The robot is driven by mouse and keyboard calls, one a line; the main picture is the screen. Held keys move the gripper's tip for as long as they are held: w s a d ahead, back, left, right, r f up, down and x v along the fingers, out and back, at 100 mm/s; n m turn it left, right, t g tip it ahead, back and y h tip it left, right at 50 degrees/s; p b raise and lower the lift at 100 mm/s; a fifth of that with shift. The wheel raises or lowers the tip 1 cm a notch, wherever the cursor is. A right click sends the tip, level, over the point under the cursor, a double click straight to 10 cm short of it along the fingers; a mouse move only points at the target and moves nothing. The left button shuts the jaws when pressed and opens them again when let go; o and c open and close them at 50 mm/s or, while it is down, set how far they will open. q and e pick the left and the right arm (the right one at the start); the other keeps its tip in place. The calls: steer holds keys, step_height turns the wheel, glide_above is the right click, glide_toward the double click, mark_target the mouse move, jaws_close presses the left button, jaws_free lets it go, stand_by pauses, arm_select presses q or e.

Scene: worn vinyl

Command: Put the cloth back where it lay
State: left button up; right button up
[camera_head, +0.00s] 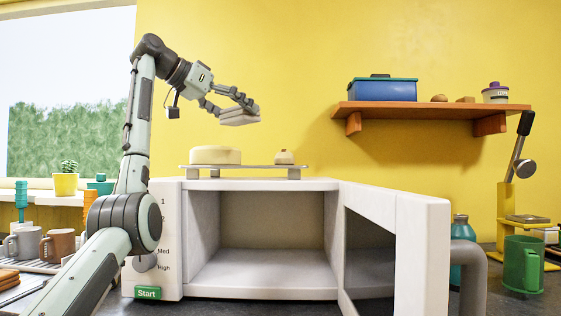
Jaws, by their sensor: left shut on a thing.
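The cloth (238,117) looks like a pale, flat, folded pad. My left gripper (249,106) is shut on it and holds it in the air. In the picture the cloth is above the raised rack (247,167) on top of the white microwave (268,184), clear of everything below. My left arm comes up in front of the microwave's left side. My right gripper is out of view.
The microwave door (425,255) stands open to the right; the cavity looks empty. A round pale block (215,155) and a small lidded thing (284,157) sit on the rack. A wall shelf (430,108) holds a blue box (385,90). Mugs (58,244) stand left, a green mug (522,265) right.

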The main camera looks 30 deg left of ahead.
arm_select(q)
steer(key=w+d+f, duration=0.2)
steer(key=w+d, duration=0.1)
steer(key=w+d+f, duration=0.3)
steer(key=shift+w+d+f+b, duration=0.3)
steer(key=shift+d+f+b, duration=0.05)
steer(key=shift+w+d+f, duration=0.1)
steer(key=shift+f, duration=0.2)
steer(key=shift+f+b, duration=0.4)
steer(key=shift+f, duration=1.35)
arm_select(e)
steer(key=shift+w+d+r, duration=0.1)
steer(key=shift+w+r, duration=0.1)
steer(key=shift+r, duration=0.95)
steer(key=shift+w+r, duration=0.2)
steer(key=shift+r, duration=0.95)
arm_select(q)
steer(key=shift+f, duration=0.2)
steer(key=o, duration=0.7)
steer(key=shift+r, duration=0.1)
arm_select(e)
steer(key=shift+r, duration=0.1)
